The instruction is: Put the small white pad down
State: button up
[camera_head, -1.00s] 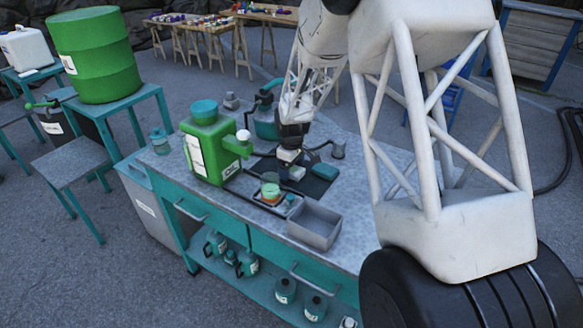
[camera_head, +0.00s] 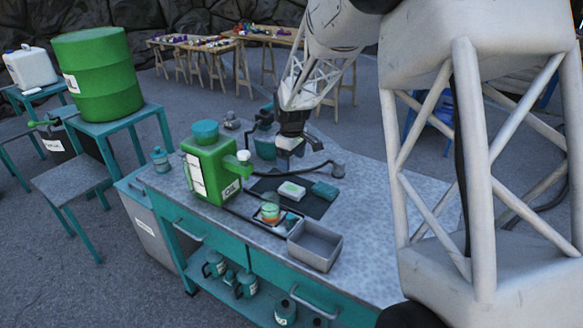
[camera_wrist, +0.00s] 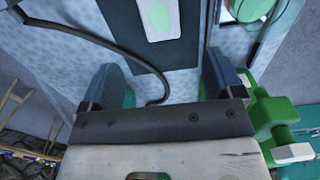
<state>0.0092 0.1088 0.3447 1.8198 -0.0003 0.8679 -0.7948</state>
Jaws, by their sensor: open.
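The small white pad (camera_head: 291,191) has a green patch on top. It lies flat on the dark mat (camera_head: 312,207) on the workbench, beside a teal block (camera_head: 325,190). My gripper (camera_head: 286,158) is above and behind the pad, apart from it. In the wrist view my gripper's two fingers (camera_wrist: 162,66) stand wide apart with nothing between them. The pad shows beyond them in the wrist view (camera_wrist: 159,20), cut by the top edge.
A green oil can (camera_head: 208,175) stands left of the mat. A small tray with a green-and-orange jar (camera_head: 270,211) and an empty grey bin (camera_head: 315,246) are in front.

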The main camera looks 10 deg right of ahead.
jog(key=shift+r, duration=0.35)
dwell(0.3)
jog(key=shift+s+r, duration=0.1)
jog(key=s+r+m+t, duration=0.1)
jog(key=s+r+m, duration=0.1)
jog(key=s+r, duration=0.55)
jog(key=s+r+m, duration=0.2)
jog(key=s+r, duration=0.2)
jog(key=s, duration=0.7)
jog(key=s+r+m+t, duration=0.1)
jog(key=s+m, duration=0.4)
jog(key=s, duration=2)
jog(key=shift+s+a+r+t, duration=0.15)
jog(key=shift+s+r+t, duration=0.1)
jog(key=shift+r+t, duration=0.05)
